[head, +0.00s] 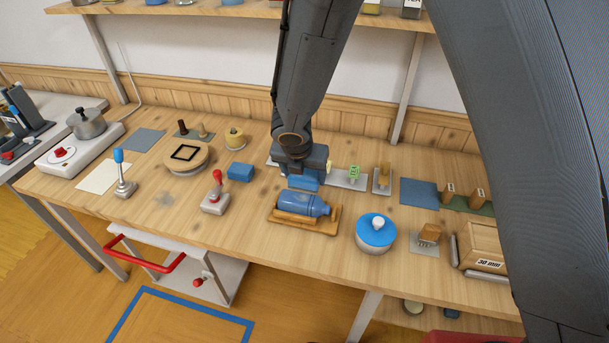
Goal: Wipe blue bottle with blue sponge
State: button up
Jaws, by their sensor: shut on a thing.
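The blue bottle (303,203) lies on its side in a wooden cradle (290,227), its neck pointing right. My gripper (303,174) points down just behind the bottle. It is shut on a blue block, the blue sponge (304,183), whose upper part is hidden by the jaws. The sponge is close to the bottle's back side in the picture; I cannot tell whether they touch.
Another blue block (240,173) and a red-knobbed lever (215,194) stand left of the cradle. A pot with a blue lid (376,232) stands to the right. A grey plate with a green knob (351,177) lies behind. Bare table shows at the front left.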

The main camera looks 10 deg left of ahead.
jog(key=shift+r+p, duration=2.25)
jog(key=shift+p, duration=0.1)
jog(key=shift+s, duration=0.1)
